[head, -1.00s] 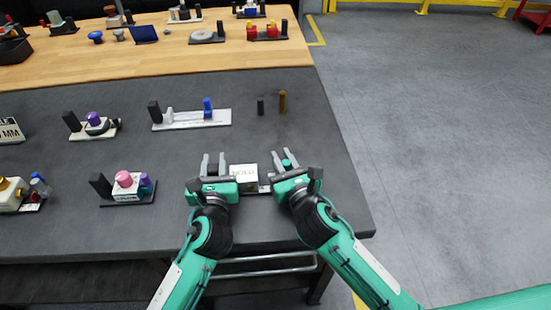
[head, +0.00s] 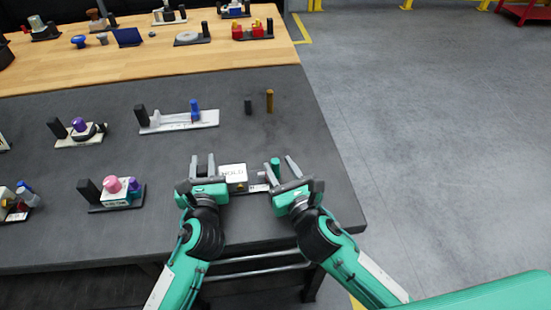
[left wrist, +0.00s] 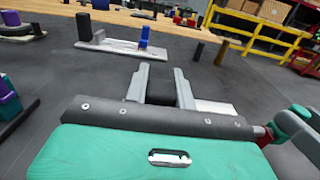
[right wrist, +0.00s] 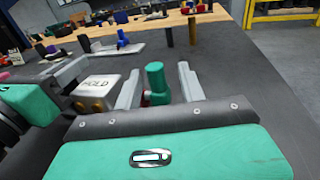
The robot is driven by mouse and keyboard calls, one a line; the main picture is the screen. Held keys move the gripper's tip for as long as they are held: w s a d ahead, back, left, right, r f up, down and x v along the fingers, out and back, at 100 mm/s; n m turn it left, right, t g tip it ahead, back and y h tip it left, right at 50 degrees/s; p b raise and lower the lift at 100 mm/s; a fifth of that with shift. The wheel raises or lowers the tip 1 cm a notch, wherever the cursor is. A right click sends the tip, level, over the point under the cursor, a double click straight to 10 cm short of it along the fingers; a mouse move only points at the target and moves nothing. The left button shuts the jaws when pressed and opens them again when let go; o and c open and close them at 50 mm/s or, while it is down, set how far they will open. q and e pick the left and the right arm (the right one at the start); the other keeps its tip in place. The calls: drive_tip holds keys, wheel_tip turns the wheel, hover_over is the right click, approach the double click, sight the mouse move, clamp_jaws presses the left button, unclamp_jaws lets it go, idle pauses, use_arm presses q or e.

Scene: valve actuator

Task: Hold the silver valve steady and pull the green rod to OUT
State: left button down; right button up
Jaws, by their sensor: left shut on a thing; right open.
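The silver-white valve block (head: 235,176), marked HOLD, stands on a low base near the table's front right; it also shows in the right wrist view (right wrist: 97,88). A black post (left wrist: 160,92) stands at the block's left side. My left gripper (head: 203,166) is shut on this post, beside the block. The green rod (head: 275,164) stands upright to the right of the block. My right gripper (head: 281,168) is open, its fingers on either side of the rod with gaps; the rod also shows between them in the right wrist view (right wrist: 156,82). The rod's foot is partly hidden.
A white fixture with a blue post (head: 195,110) lies further back. A small black peg (head: 248,105) and a brown peg (head: 270,100) stand behind the valve. A pink-topped fixture (head: 112,185) stands to the left. The table's right edge is close to my right gripper.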

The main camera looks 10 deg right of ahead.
use_arm(q)
drive_tip(key=shift+f, duration=0.35)
use_arm(e)
drive_tip(key=v, duration=0.8)
use_arm(q)
drive_tip(key=c, duration=1.3)
unclamp_jaws()
drive_tip(key=shift+o, duration=1.1)
drive_tip(key=shift+w+a, duration=0.1)
use_arm(e)
drive_tip(key=shift+w, duration=0.1)
use_arm(q)
drive_tip(key=shift+r, duration=0.15)
